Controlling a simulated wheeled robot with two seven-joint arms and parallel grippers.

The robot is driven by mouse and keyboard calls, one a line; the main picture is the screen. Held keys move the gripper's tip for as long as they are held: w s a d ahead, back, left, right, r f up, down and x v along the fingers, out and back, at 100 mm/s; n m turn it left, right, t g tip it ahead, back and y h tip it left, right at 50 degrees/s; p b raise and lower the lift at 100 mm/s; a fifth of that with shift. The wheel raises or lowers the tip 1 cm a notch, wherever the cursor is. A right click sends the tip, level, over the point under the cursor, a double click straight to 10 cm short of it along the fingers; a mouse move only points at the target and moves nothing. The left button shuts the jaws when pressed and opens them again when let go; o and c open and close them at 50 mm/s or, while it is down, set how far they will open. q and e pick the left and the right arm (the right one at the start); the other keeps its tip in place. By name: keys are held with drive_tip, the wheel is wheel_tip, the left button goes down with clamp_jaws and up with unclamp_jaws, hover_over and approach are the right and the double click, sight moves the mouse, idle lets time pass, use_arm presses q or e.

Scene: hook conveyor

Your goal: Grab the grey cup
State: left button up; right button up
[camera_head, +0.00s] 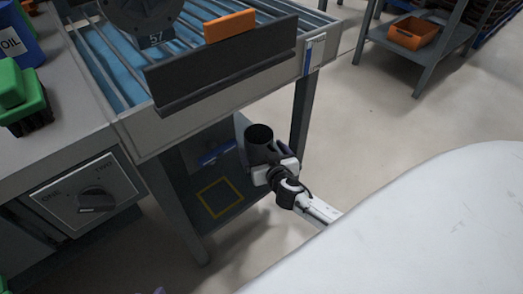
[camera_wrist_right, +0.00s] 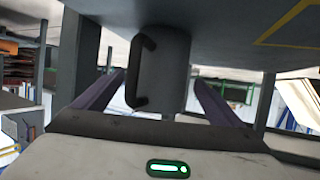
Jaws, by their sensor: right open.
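The grey cup (camera_head: 259,134) is dark, with its round opening facing up, by the lower shelf under the conveyor in the head view. In the right wrist view the cup (camera_wrist_right: 168,75) and its handle (camera_wrist_right: 140,72) show upside down, against the shelf. My right gripper (camera_head: 268,153) is at the cup, open, with one purple finger on each side. In the wrist view gaps show between the fingers and the cup. The head view hides the cup's lower part behind the gripper. Small purple bits at the bottom left edge of the head view may be my left gripper; too little shows.
The lower shelf (camera_head: 243,205) has a yellow square outline and a blue item (camera_head: 217,154). Table legs (camera_head: 305,115) stand close to my right gripper. Above is the conveyor with a dark panel (camera_head: 225,68) and an orange block (camera_head: 230,25). Open floor lies to the right.

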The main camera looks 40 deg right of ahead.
drive_tip(key=shift+b+x, duration=0.3)
drive_tip(key=shift+x, duration=1.15)
drive_tip(key=c, duration=1.3)
